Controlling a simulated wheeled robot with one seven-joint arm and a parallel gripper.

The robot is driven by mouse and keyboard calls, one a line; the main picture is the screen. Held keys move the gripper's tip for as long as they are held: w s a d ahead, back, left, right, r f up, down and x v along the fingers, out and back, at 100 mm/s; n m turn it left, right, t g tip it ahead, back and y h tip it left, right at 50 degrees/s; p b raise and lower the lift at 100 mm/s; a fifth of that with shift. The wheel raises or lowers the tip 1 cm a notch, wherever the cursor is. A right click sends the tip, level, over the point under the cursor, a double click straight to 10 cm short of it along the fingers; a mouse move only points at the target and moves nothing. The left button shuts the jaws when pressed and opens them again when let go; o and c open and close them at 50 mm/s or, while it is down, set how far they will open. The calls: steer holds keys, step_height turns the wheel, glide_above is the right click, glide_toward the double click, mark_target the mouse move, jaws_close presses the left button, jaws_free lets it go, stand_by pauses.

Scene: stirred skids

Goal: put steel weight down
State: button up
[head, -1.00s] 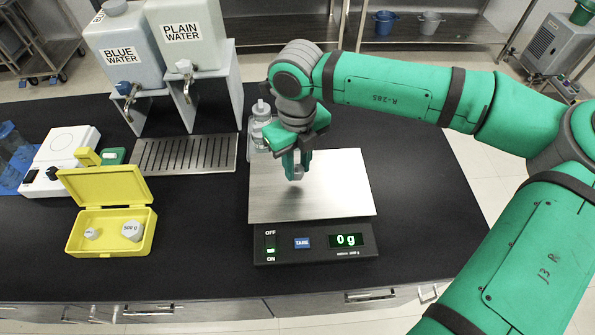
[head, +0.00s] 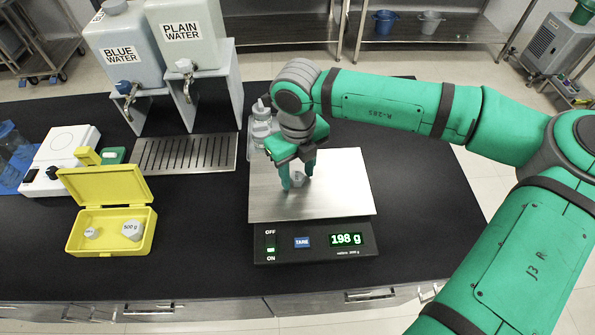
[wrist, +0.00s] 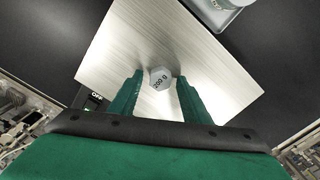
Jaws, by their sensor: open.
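The steel weight (wrist: 159,78), a small hexagonal piece marked 200 g, stands on the scale's steel plate (head: 345,190). It also shows between my fingers in the head view (head: 298,178). My gripper (head: 297,183) is open around the weight, low over the plate. In the wrist view my gripper (wrist: 157,95) has one finger on each side of the weight, with gaps between. The scale display (head: 346,239) reads 198 g.
A yellow case (head: 112,232) stands open at the left with two weights in it. A drip tray (head: 185,154) and two water dispensers (head: 190,40) stand behind. Bottles (head: 262,125) stand close behind the plate. The black counter (head: 425,215) is clear at right.

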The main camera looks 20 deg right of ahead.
mark_target(298, 176)
step_height(298, 176, up, 12)
steer(key=shift+r, duration=0.15)
stand_by(0.4)
